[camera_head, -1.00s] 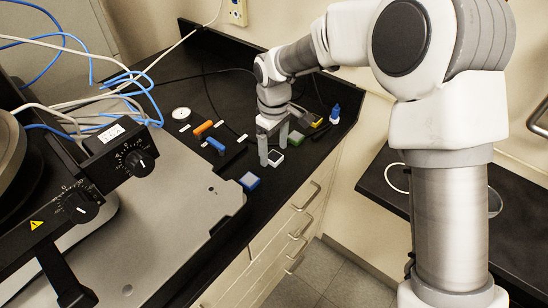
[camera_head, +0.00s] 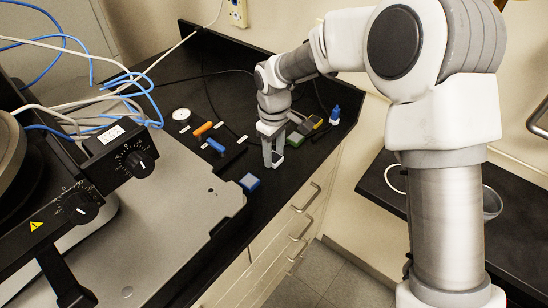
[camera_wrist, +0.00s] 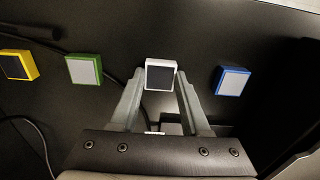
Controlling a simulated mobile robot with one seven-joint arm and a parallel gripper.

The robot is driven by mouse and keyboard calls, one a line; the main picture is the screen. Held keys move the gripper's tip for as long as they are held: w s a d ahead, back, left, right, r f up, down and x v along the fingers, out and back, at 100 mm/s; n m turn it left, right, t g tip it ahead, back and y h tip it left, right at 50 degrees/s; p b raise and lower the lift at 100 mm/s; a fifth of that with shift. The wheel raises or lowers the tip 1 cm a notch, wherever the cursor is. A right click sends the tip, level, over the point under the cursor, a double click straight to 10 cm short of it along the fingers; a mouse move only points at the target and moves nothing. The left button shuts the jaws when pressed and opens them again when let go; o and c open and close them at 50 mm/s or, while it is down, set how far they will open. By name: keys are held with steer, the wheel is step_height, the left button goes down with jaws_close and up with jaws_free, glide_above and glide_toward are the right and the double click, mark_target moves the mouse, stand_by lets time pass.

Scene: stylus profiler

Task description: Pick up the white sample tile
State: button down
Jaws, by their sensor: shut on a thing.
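The white sample tile (camera_wrist: 160,75) is a small square block with a white rim and a dark top face. In the wrist view it sits between the fingertips of my gripper (camera_wrist: 160,88), which are closed against its two sides. In the head view my gripper (camera_head: 274,158) points down at the black bench, and the tile (camera_head: 277,157) shows only partly between the fingers. I cannot tell whether the tile is touching the bench or slightly above it.
A green tile (camera_wrist: 84,70) and a yellow tile (camera_wrist: 17,65) lie to the left in the wrist view, a blue tile (camera_wrist: 231,81) to the right. The profiler's metal plate (camera_head: 170,215) fills the left. A blue bottle (camera_head: 335,115) stands near the bench's right edge.

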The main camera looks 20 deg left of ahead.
mark_target(274, 157)
steer(key=shift+r, duration=0.1)
steer(key=shift+r, duration=0.65)
step_height(274, 157, up, 3)
steer(key=shift+w+f, duration=0.1)
steer(key=s+d+r, duration=0.4)
steer(key=d+r, duration=0.2)
steer(key=d, duration=0.5)
steer(key=shift+r, duration=0.35)
steer(key=c, duration=1)
jaws_free()
jaws_close()
